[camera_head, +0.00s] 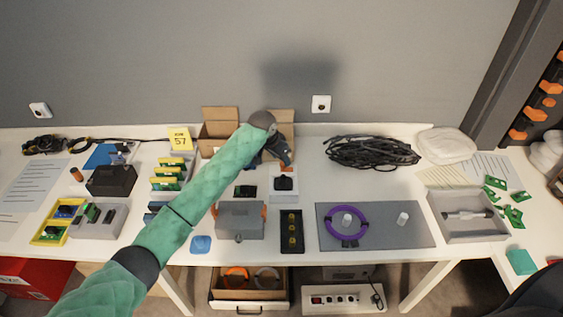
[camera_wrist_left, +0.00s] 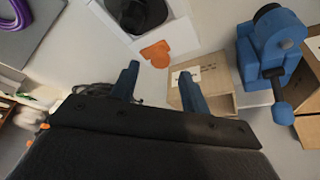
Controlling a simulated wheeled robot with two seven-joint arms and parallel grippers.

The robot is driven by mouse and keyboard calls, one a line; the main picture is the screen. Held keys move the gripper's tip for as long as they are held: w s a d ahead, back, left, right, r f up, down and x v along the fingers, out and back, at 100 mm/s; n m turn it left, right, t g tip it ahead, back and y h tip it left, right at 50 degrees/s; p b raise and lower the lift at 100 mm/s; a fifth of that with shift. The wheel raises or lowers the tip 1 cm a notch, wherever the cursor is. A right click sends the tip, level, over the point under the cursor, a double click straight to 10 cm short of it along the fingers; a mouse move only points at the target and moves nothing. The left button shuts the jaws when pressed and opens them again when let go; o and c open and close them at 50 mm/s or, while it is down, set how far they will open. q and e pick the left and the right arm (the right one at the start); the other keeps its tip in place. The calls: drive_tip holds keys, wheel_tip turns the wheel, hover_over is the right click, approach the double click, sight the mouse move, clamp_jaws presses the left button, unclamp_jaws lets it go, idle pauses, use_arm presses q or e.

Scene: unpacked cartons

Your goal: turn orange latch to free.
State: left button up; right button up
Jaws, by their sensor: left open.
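An orange flat piece with a rounded end (camera_wrist_left: 157,53) lies beside a white stand with a black knob (camera_wrist_left: 137,14) in the left wrist view. The stand also shows in the head view (camera_head: 284,184). My left gripper (camera_head: 283,158) is above the table behind the stand. In the left wrist view its blue fingers (camera_wrist_left: 160,88) are apart, with nothing between them; the orange piece is beyond the gap. My right gripper is out of view.
An open cardboard carton (camera_head: 220,128) stands at the back by my gripper. A grey box (camera_head: 240,220) with orange side parts and a black tray (camera_head: 291,232) are in front. A black cable coil (camera_head: 372,152) and purple ring (camera_head: 331,232) lie to the right.

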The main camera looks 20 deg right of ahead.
use_arm(q)
drive_tip(key=shift+b+v, duration=0.55)
drive_tip(key=shift+v, duration=1.95)
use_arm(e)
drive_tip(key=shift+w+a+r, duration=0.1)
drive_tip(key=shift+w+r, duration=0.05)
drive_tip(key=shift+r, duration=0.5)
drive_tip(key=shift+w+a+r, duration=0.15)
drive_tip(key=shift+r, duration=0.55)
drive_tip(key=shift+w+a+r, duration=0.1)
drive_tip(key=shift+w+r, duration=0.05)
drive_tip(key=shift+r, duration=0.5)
